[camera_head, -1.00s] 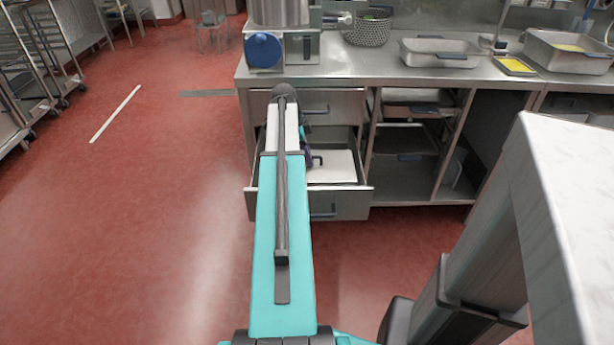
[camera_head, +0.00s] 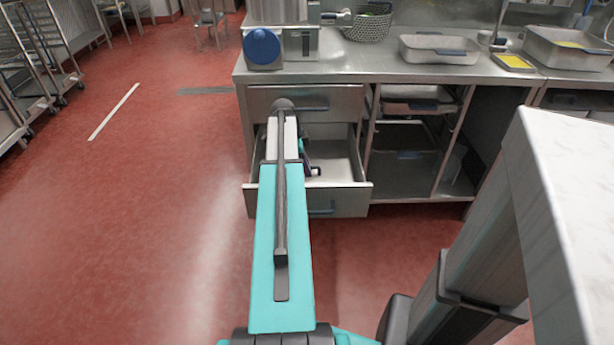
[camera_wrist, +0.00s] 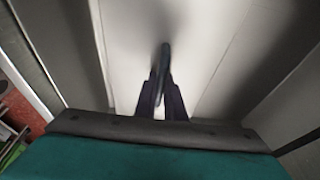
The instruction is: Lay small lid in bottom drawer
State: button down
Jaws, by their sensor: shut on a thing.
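The bottom drawer (camera_head: 345,197) is pulled open below the counter, and its pale interior shows to the right of my arm. My gripper (camera_head: 314,172) reaches down inside the drawer, partly hidden by my arm. In the head view I cannot pick the lid out from the drawer floor. Whether it touches the floor is unclear.
A closed drawer (camera_head: 340,97) sits just above the open one. The steel counter (camera_head: 380,75) carries metal trays, a basket (camera_head: 367,27) and a machine with a blue knob (camera_head: 262,47). Open shelves stand right of the drawers.

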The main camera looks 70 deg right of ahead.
jog(key=shift+f, duration=1.85)
jog(key=shift+f, duration=0.15)
jog(key=c, duration=1.8)
grip_release()
jog(key=shift+c, duration=0.2)
jog(key=v, duration=1.2)
jog(key=shift+p, duration=0.35)
jog(key=shift+a+r, duration=0.1)
jog(key=shift+r, duration=0.1)
